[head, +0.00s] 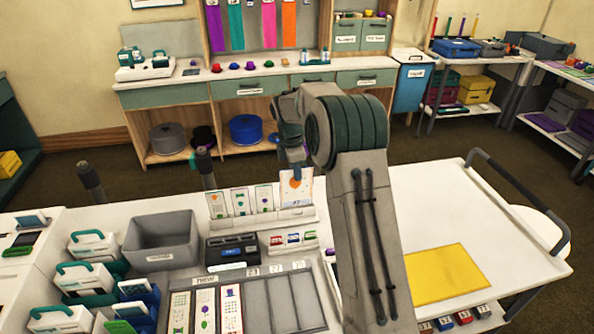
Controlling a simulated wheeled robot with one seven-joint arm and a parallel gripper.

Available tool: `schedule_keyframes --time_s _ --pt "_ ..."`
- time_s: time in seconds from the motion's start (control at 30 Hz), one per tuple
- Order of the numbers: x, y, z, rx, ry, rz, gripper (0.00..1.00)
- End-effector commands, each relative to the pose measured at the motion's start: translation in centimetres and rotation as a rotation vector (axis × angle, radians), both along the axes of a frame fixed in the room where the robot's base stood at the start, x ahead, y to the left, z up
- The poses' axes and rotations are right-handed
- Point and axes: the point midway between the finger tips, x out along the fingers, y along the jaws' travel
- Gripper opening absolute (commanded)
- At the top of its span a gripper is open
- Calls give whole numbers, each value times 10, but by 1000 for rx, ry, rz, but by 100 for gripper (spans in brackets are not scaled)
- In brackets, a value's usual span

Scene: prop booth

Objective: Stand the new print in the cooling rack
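The print, a white card with an orange figure (296,189), is upright at the right end of a white rack (290,219), which I take as the cooling rack. Several narrower cards with small pictures (240,201) stand in this rack to its left. My gripper (296,173) points down at the print's top edge, and its tips appear shut on it. My arm covers part of the gripper and the area to the right. I cannot tell whether the print's lower edge touches the rack.
A slotted tray marked NEW (259,300) holds several cards in front. A grey bin (160,243), a dark device (232,250) and white-and-teal printers (92,243) stand left. A yellow sheet (444,273) lies on the right worktop, which is otherwise mostly clear.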

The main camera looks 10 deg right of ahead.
Motion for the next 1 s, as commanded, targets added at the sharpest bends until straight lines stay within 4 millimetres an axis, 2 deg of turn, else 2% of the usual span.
schedule_keyframes --time_s 1.0 --pt "0 0 -37 0 1 0 0"
